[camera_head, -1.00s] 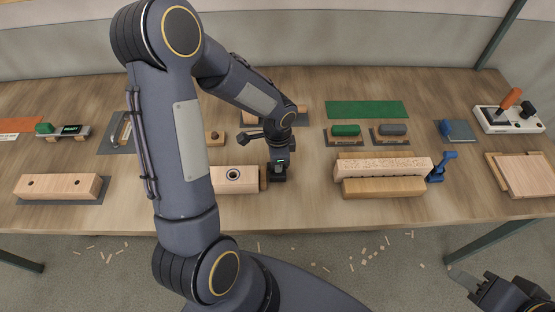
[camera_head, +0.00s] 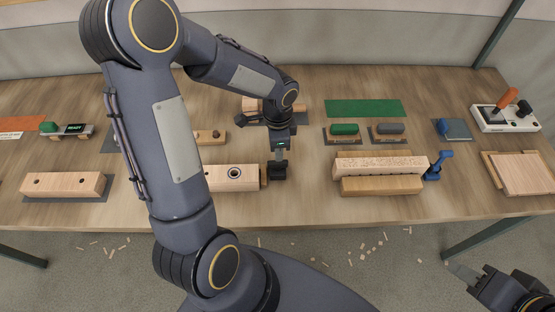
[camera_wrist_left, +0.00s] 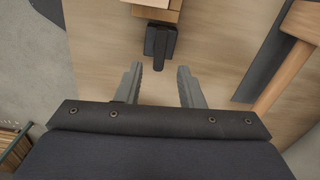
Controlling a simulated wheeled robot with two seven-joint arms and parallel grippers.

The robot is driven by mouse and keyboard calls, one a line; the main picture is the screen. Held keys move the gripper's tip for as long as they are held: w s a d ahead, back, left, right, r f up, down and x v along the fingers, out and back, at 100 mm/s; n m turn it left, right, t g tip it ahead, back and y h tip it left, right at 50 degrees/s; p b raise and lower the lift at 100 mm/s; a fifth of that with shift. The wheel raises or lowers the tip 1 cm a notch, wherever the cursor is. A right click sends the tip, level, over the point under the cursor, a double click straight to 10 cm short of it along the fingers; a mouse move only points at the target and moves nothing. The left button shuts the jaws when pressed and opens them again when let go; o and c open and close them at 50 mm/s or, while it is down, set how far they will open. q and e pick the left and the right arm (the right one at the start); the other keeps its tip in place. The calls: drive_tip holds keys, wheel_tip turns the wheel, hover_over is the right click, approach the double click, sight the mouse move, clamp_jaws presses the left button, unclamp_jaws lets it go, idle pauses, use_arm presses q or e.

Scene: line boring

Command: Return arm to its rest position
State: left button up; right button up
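My left gripper (camera_head: 281,152) hangs above the table in the head view, just behind a small black block-like device (camera_head: 278,171). In the left wrist view, its two fingers (camera_wrist_left: 160,82) stand apart with nothing between them. The black device (camera_wrist_left: 159,45) lies beyond the fingertips, beside the end of a wooden block. My left arm is bent and raised across the head view, hiding part of the table. My right gripper (camera_head: 463,276) is at the lower right, in front of the table edge; its finger gap is not clear.
A bored wooden block (camera_head: 234,176) lies left of the black device. A long speckled wooden piece (camera_head: 380,164) with a blue clamp (camera_head: 437,165) is to the right. Green (camera_head: 344,129) and grey (camera_head: 390,128) blocks sit behind. A control box (camera_head: 506,117) stands far right.

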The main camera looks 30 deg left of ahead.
use_arm(q)
drive_tip(key=shift+r, duration=0.1)
idle(0.4)
drive_tip(key=s+d+r+n+t+h+b, duration=0.2)
drive_tip(key=s+r+n, duration=0.3)
drive_tip(key=s, duration=0.3)
drive_tip(key=s+d+r+n+t+h+b, duration=0.1)
drive_tip(key=s+d+r+n+t+b, duration=0.1)
drive_tip(key=s+r+n, duration=0.3)
drive_tip(key=s+n+t, duration=0.1)
drive_tip(key=s+n, duration=0.1)
drive_tip(key=s, duration=0.2)
drive_tip(key=shift+r+n+t+h, duration=0.3)
drive_tip(key=shift+h, duration=0.1)
